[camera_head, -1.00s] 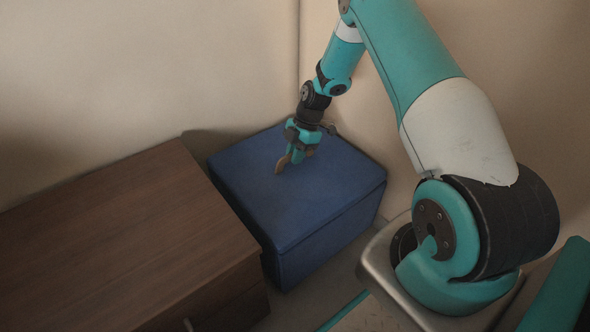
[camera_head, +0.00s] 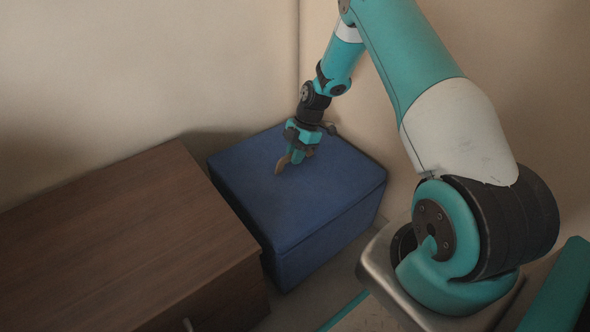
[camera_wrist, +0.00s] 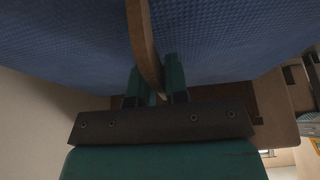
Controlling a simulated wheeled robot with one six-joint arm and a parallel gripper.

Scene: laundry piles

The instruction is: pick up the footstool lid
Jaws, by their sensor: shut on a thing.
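The footstool lid (camera_head: 325,200) is the blue fabric top of a box-shaped footstool (camera_head: 322,255). It sits level on the base, with a seam along the front. A brown curved strap handle (camera_head: 282,164) stands up from the lid. My gripper (camera_head: 298,153) reaches down over the lid's middle and is shut on this handle. In the wrist view, the strap (camera_wrist: 141,40) passes between the two teal fingers of my gripper (camera_wrist: 155,88), and the blue woven lid (camera_wrist: 220,35) fills the upper part. The strap's far end is partly hidden by the fingers.
A brown wooden cabinet (camera_head: 110,245) stands close along the footstool's left side. Beige walls (camera_head: 200,60) meet in a corner behind it. A narrow strip of floor (camera_head: 320,295) shows in front.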

